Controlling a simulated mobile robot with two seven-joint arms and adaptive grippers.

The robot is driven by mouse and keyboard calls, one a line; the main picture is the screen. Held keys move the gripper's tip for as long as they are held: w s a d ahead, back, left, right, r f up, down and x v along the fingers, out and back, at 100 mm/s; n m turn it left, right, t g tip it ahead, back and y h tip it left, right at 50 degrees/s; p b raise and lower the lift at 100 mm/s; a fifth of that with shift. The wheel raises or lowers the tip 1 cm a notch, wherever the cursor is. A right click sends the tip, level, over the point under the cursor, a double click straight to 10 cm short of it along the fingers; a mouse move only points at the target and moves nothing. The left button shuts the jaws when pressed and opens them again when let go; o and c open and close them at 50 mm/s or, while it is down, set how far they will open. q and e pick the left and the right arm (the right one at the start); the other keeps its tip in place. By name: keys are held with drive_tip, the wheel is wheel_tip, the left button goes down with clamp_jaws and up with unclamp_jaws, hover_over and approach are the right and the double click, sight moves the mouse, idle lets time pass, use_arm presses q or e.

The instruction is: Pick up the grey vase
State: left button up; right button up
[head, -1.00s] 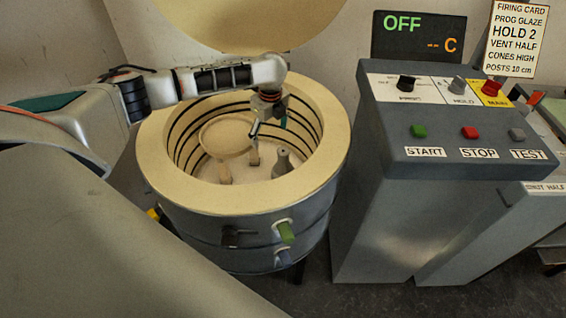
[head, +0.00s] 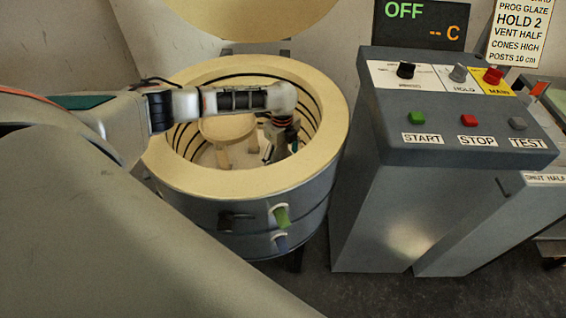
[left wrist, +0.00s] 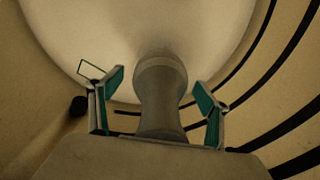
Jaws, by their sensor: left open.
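The grey vase (left wrist: 160,100) stands inside the round kiln (head: 168,180), seen from above in the left wrist view. My left gripper (head: 280,151) is down in the kiln, in its right part. Its two teal-padded fingers are open, one on each side of the vase in the left wrist view, with a visible gap on both sides. In the head view the vase is mostly hidden by my gripper and wrist. My right gripper is in neither view.
A round cream shelf (head: 226,128) on posts stands in the kiln, left of my gripper. The kiln wall with dark heating coils curves close around. The raised lid (head: 250,18) is behind. A control box (head: 460,100) with buttons and an OFF display stands to the right.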

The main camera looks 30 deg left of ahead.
use_arm(q)
drive_tip(key=shift+f, duration=0.1)
drive_tip(key=c, duration=1.6)
